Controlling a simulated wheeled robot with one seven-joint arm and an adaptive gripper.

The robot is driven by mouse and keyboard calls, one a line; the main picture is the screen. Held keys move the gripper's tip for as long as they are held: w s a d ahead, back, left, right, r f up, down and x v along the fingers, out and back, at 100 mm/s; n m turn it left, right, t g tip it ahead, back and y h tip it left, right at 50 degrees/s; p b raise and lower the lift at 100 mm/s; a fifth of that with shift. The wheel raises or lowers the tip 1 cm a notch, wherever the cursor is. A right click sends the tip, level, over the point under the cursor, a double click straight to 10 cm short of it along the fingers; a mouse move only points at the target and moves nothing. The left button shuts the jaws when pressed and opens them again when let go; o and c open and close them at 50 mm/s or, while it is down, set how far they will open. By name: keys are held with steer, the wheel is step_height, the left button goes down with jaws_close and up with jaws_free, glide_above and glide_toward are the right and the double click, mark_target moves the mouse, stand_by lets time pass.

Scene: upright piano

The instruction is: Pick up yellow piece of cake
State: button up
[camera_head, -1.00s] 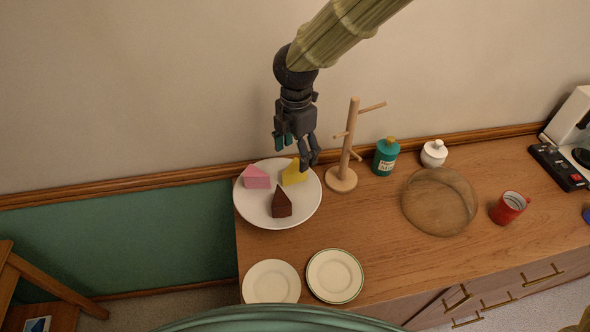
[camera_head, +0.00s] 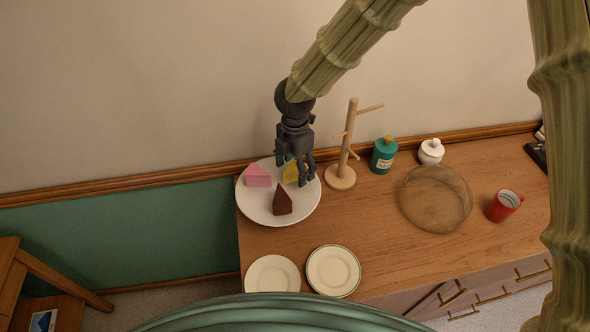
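The yellow piece of cake (camera_head: 290,174) lies on a white plate (camera_head: 265,213) at the left end of the wooden cabinet top, partly hidden by my gripper. A pink piece of cake (camera_head: 257,176) lies to its left and a dark brown piece (camera_head: 282,200) in front of it on the same plate. My gripper (camera_head: 294,176) points down over the yellow piece. Its fingers look spread apart, with the yellow between or just behind them. I cannot tell whether they touch it.
A wooden mug tree (camera_head: 347,150) stands close to the right of my gripper. A green jar (camera_head: 384,155), a white lidded pot (camera_head: 431,151), a glass dome (camera_head: 435,199) and a red mug (camera_head: 504,205) are further right. Two small plates (camera_head: 272,274) (camera_head: 333,270) lie at the front.

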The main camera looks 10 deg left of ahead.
steer(key=c, duration=0.6)
steer(key=shift+r, duration=0.1)
